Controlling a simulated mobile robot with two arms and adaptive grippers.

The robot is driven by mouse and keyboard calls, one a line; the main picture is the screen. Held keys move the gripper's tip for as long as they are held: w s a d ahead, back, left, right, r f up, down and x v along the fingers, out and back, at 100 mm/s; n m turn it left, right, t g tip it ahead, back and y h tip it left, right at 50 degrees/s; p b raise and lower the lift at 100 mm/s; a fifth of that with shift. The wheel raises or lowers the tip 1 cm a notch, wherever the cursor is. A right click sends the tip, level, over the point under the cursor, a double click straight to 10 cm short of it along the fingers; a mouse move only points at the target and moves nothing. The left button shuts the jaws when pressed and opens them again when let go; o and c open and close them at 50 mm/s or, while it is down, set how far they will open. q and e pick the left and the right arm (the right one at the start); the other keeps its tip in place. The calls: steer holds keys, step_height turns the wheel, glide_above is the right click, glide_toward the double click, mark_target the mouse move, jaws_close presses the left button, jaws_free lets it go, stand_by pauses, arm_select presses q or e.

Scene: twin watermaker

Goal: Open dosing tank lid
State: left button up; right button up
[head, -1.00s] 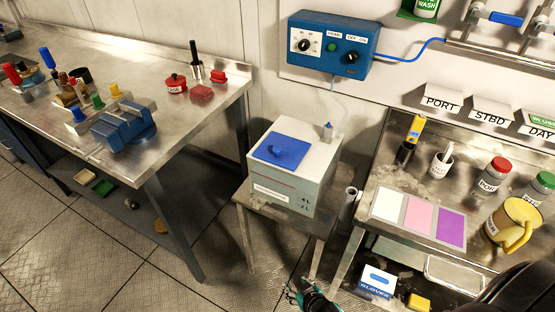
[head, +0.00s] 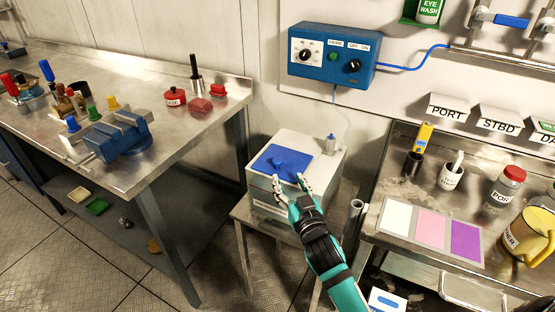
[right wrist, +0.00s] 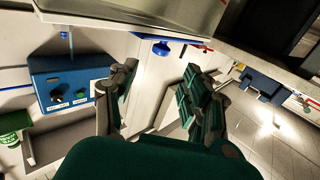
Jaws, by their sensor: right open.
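The dosing tank (head: 275,205) is a pale box on a small metal stand, with a white top. Its blue square lid (head: 268,168) with a raised blue knob lies flat on the top, closed. My right gripper (head: 290,182) is open at the front edge of the lid, fingers pointing toward the knob. Nothing is between the fingers. The fingers cover part of the tank's front, and I cannot tell whether they touch it. In the right wrist view the open right gripper (right wrist: 160,75) also shows empty. My left gripper is not in view.
A small grey fitting (head: 331,143) stands on the tank top's right side. A blue control box (head: 332,56) hangs on the wall above. A metal workbench (head: 190,130) stands left, and a steel counter (head: 375,215) with bottles and coloured cards stands right.

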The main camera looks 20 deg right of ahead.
mark_target(279, 164)
steer(key=w, duration=1)
steer(key=shift+d, duration=0.35)
steer(key=c, duration=0.9)
jaws_close()
steer(key=shift+w+f, duration=0.15)
steer(key=shift+f, duration=0.05)
